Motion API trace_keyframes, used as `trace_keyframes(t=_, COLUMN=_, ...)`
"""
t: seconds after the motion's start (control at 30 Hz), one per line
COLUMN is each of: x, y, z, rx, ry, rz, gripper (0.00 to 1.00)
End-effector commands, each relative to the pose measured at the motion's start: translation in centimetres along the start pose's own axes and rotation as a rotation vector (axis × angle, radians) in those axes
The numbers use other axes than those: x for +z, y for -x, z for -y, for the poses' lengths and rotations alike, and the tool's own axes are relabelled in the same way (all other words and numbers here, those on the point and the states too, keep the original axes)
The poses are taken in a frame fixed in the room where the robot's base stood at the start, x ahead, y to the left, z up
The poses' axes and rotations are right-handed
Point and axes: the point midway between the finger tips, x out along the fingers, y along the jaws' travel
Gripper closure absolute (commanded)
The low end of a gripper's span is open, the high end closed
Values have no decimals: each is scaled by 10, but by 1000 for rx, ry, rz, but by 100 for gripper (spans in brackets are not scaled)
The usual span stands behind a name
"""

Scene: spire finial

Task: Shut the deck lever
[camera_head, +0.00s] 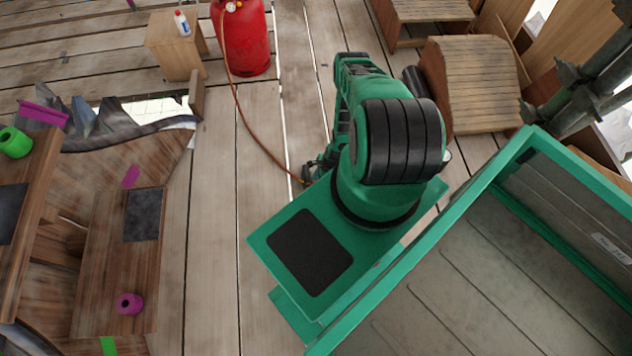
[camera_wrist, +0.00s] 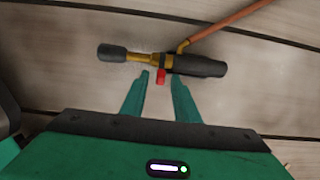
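A torch-like fitting (camera_wrist: 155,57) lies on the deck in the wrist view, with a dark nozzle, a brass middle and a black grip. A short red lever or knob (camera_wrist: 161,76) sticks out from its brass part; I take this for the deck lever. My gripper (camera_wrist: 161,84) has its two green fingers apart, one on each side of the red part, with gaps visible. I cannot tell whether either finger touches it. In the head view my arm mostly hides my gripper and the fitting, low at the deck.
A copper-coloured hose (camera_head: 236,92) runs from the fitting to a red gas cylinder (camera_head: 242,38). A wooden block with a small bottle (camera_head: 181,23) stands beside it. A wooden bench (camera_head: 120,270) with a magenta roll (camera_head: 129,303) stands left. Deck boards (camera_head: 225,170) between are clear.

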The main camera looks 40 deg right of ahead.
Motion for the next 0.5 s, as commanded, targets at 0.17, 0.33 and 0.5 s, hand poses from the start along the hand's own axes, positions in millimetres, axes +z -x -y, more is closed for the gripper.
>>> trace_keyframes(t=0.17, x=0, y=13, z=1, rx=0, ry=-2, rz=0, gripper=72)
trace_keyframes(t=0.33, x=0, y=41, z=2, rx=-1, ry=-2, rz=-1, gripper=72)
trace_keyframes(t=0.5, x=0, y=71, z=1, rx=0, ry=-2, rz=-1, gripper=72)
